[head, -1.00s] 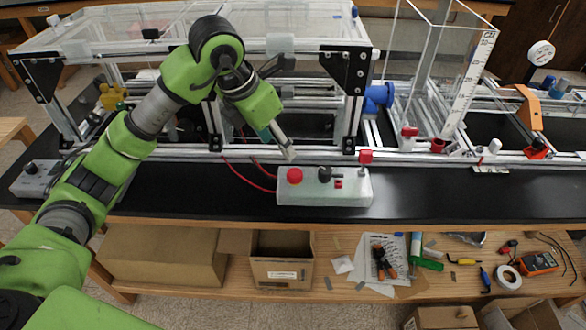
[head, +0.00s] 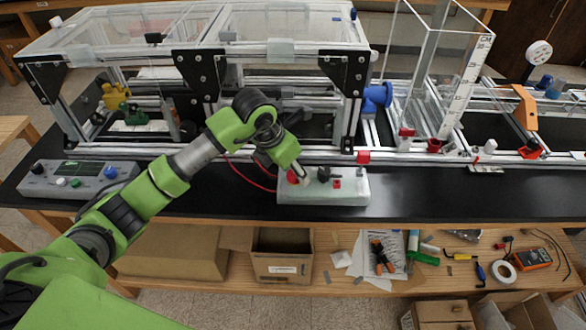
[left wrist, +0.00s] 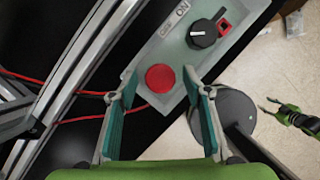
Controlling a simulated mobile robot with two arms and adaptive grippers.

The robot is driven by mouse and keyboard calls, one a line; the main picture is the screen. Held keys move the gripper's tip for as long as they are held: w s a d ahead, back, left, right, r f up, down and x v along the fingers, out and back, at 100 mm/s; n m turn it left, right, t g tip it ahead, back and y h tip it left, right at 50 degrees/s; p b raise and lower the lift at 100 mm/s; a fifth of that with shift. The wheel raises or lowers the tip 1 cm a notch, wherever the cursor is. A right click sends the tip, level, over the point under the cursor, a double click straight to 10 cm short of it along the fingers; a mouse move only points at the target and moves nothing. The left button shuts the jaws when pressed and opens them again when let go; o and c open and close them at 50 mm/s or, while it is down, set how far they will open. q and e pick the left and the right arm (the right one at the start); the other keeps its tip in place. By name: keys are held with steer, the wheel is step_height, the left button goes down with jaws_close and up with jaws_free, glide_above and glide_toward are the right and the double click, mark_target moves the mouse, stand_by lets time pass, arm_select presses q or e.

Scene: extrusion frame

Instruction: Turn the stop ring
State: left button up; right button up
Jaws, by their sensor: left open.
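The stop ring is the round red knob (left wrist: 160,78) on the pale control box (head: 335,190). In the left wrist view the knob is fully visible beside a black dial (left wrist: 203,33). In the head view my gripper partly hides it. My left gripper (head: 301,178) is over the left end of the box. In the left wrist view its two teal fingers (left wrist: 159,88) are apart, one on each side of the knob, with nothing held. Whether they touch the knob cannot be told. My right gripper (left wrist: 270,105) shows small at the right; its jaw state is unclear.
The box sits at the front of the black bench top (head: 440,195). The extrusion frame (head: 250,150) stands close behind, and a red cable (head: 247,180) runs left of the box. A grey instrument box (head: 75,182) is at left. The bench right of the box is clear.

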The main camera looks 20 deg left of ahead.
arm_select(q)
steer(key=c, duration=1.1)
